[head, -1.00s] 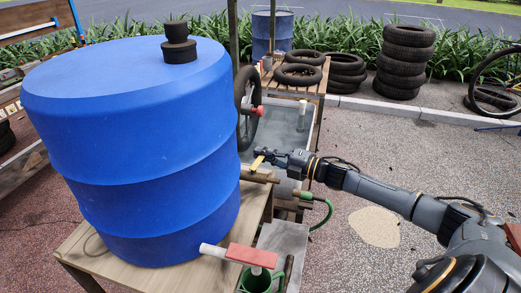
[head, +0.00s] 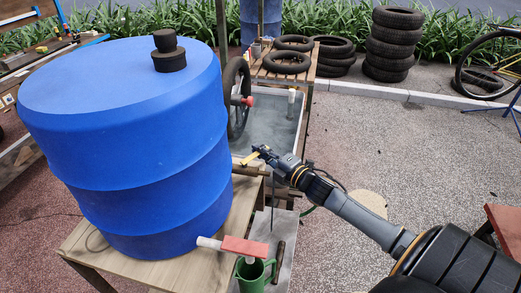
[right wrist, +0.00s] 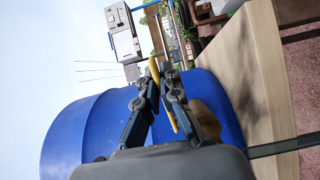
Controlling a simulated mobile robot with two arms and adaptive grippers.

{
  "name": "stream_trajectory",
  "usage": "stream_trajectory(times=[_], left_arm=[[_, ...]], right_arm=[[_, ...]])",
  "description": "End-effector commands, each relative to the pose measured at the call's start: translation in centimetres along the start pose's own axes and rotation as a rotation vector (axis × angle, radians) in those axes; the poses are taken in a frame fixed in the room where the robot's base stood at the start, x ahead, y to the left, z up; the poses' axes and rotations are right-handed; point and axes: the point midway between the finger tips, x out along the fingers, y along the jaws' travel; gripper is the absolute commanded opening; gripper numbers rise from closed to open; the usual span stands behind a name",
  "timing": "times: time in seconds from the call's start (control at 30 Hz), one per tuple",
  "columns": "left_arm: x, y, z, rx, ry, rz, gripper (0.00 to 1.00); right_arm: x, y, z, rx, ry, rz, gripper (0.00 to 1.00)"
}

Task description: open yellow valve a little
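A yellow valve lever (head: 251,158) sits by a wooden support just right of the large blue barrel (head: 130,120). My right gripper (head: 259,151) is at the lever's upper right end. In the right wrist view the yellow lever (right wrist: 170,114) runs between the two fingers of my right gripper (right wrist: 161,80). The fingertips lie close on either side of it. I cannot tell whether both press on it. The valve body is hidden. My left gripper is not in view.
A red-handled tap (head: 245,246) on a white pipe leaves the barrel above a green jug (head: 254,273). A water trough (head: 270,125) with a wheel (head: 235,98) stands beyond. Tyre stacks (head: 391,45) stand at the back. Open paving lies to the right.

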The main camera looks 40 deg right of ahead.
Motion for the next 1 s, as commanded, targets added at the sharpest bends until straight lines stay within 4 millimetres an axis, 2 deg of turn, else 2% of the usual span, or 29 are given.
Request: stream_trajectory(times=[0.17, 0.2, 0.3, 0.67, 0.77, 1.0], left_arm=[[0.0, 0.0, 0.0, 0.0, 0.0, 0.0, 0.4], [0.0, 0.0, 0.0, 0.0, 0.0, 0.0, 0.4], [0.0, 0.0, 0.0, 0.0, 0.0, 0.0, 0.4], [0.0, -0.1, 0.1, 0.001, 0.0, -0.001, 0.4], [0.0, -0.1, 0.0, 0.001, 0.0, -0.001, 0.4], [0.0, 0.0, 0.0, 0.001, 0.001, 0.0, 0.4]], right_arm=[[0.0, -0.1, -0.1, 0.0, 0.001, -0.001, 0.0], [0.0, -0.1, -0.1, 0.0, 0.002, -0.001, 0.12], [0.0, -0.1, 0.0, 0.0, 0.002, -0.001, 0.28], [-0.4, -0.1, 0.0, 0.001, 0.002, -0.002, 0.28], [-1.5, -0.2, 0.0, 0.001, 0.001, -0.004, 0.28], [-6.0, -0.3, -0.1, 0.003, 0.0, -0.005, 0.28]])
